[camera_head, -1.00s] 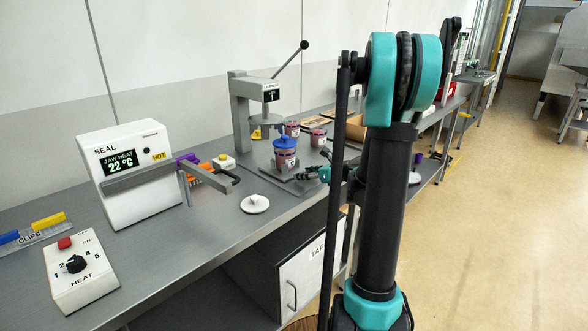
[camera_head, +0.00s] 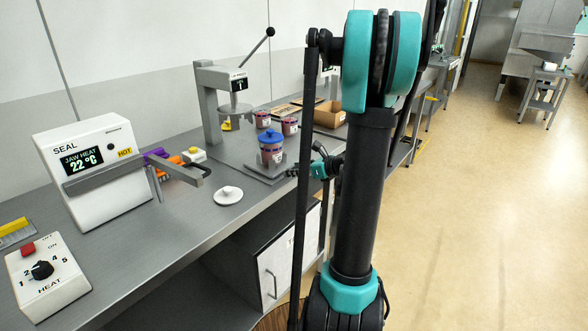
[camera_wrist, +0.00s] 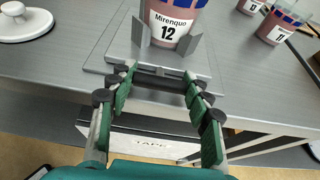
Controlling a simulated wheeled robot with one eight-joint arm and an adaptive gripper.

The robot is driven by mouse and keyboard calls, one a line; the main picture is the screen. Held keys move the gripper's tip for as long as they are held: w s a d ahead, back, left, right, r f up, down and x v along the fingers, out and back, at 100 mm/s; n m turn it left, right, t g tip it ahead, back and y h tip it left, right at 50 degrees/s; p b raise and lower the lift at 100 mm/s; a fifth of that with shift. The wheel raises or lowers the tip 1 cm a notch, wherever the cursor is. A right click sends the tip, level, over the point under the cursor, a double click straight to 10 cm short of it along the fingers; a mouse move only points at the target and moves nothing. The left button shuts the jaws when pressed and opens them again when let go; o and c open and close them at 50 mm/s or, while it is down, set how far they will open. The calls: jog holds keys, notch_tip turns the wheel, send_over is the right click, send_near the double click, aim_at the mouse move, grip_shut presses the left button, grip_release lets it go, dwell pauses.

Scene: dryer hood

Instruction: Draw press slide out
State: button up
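The press (camera_head: 208,100) is a grey stand with a raised black-knobbed lever and a round plate. Its slide (camera_head: 255,166) is a flat grey plate, drawn out in front of the press toward the bench edge. In the wrist view the jar (camera_wrist: 170,22) reads "Mirenquo 12". My gripper (camera_wrist: 158,82) is at the slide's front edge, its fingertips on either side of a dark handle bar (camera_wrist: 155,74), seemingly touching its ends.
A white knobbed lid (camera_head: 228,194) lies on the bench left of the slide. The heat sealer (camera_head: 90,170) with its grey arm stands further left. Two jars (camera_head: 290,125) and a cardboard box (camera_head: 329,114) are behind. The bench edge and TAPE cabinet (camera_wrist: 140,142) lie beneath my gripper.

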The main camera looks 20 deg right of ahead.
jog(key=o, duration=0.4)
jog(key=v, duration=1.2)
jog(key=shift+s+d, duration=0.1)
jog(key=s+a+f+n+g, duration=0.3)
jog(key=a+f+n, duration=0.25)
jog(key=a, duration=0.25)
jog(key=s+a+f+n+g+h, duration=0.1)
jog(key=s+f+n+h, duration=0.1)
jog(key=n, duration=0.5)
jog(key=s+a+f+n+g+h, duration=0.1)
jog(key=s+a+f+n+h, duration=0.1)
jog(key=s+n, duration=0.5)
jog(key=s+a+f+n+g+h, duration=0.1)
jog(key=s+a+f+n+h, duration=0.1)
jog(key=s+f+n, duration=0.3)
jog(key=shift+s+a+f+n+g+h, duration=0.15)
jog(key=shift+n+h, duration=0.3)
jog(key=shift+n, duration=0.65)
jog(key=shift+f+n+g+h, duration=0.15)
jog(key=shift+n+h, duration=0.3)
jog(key=shift+n, duration=0.6)
